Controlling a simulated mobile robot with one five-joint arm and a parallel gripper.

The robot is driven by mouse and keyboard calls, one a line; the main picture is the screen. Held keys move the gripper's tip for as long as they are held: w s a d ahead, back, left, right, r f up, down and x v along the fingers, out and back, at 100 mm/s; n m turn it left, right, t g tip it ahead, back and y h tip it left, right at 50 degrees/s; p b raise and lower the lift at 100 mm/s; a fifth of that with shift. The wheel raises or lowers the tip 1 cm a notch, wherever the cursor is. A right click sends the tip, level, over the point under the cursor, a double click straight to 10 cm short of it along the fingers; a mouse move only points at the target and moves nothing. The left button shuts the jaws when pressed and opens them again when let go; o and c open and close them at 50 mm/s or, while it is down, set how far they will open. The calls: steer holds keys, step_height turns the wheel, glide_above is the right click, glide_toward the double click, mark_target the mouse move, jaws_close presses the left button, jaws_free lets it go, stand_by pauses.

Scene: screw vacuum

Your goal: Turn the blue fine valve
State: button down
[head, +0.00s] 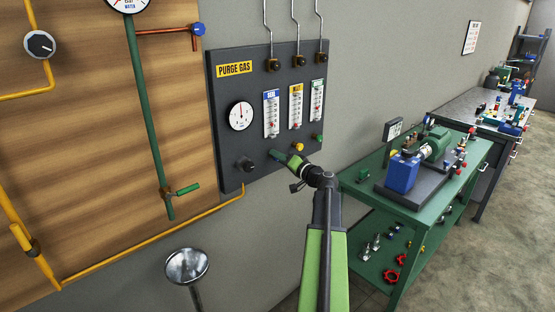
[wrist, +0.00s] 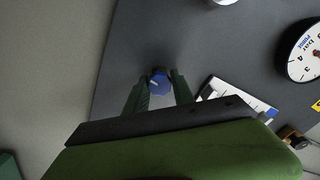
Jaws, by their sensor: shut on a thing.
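The blue fine valve is a small blue knob with a pale mark (wrist: 160,82) on the dark purge gas panel (head: 230,110). In the wrist view it sits between the two dark green fingers of my gripper (wrist: 159,92), which is shut on it. In the head view my gripper (head: 276,155) reaches the lower part of the panel and hides the blue knob. The blue-labelled flow tube (head: 271,115) stands above it.
A yellow knob (head: 298,147) and a green knob (head: 318,137) sit to the right on the panel, a black knob (head: 246,165) to the left. A round gauge (head: 240,115) is above. A green cart (head: 380,197) with a pump stands to the right.

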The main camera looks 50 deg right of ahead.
steer(key=m, duration=0.4)
steer(key=shift+m, duration=2)
steer(key=shift+d+m, duration=0.1)
steer(key=shift+m, duration=0.2)
steer(key=c, duration=1.1)
jaws_free()
steer(key=shift+w, duration=0.1)
steer(key=shift+o, duration=0.2)
